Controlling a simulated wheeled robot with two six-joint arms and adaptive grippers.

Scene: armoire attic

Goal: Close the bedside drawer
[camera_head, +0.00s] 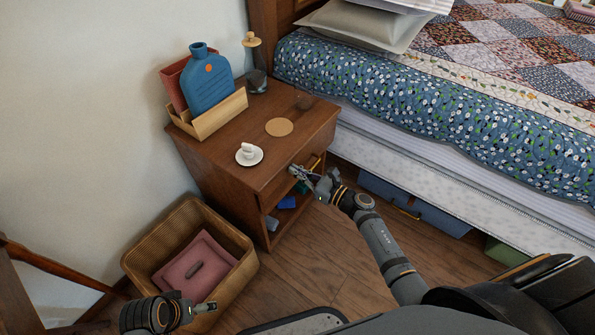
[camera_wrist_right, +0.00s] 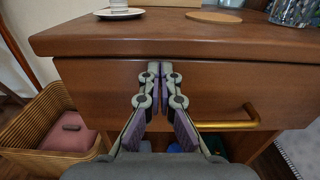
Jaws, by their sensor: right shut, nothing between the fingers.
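The wooden bedside table (camera_head: 225,165) stands beside the bed. Its drawer front (camera_wrist_right: 92,88) is just below the tabletop edge in the right wrist view, with no open drawer interior showing; I cannot tell if it is fully flush. The brass handle (camera_wrist_right: 228,122) is on the right part of the drawer front and also shows in the head view (camera_head: 315,162). My right gripper (camera_head: 298,172) is shut and empty, its fingertips (camera_wrist_right: 154,68) at the drawer front, left of the handle. Contact is unclear. My left gripper (camera_head: 205,307) is low at left, away from the drawer.
On the tabletop are a cup on a saucer (camera_head: 249,155), a round coaster (camera_head: 279,127), a blue bottle (camera_head: 208,78) in a wooden holder and a dark vase (camera_head: 256,80). A wicker basket (camera_head: 245,262) stands on the floor at left. The bed (camera_head: 440,160) borders the right side.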

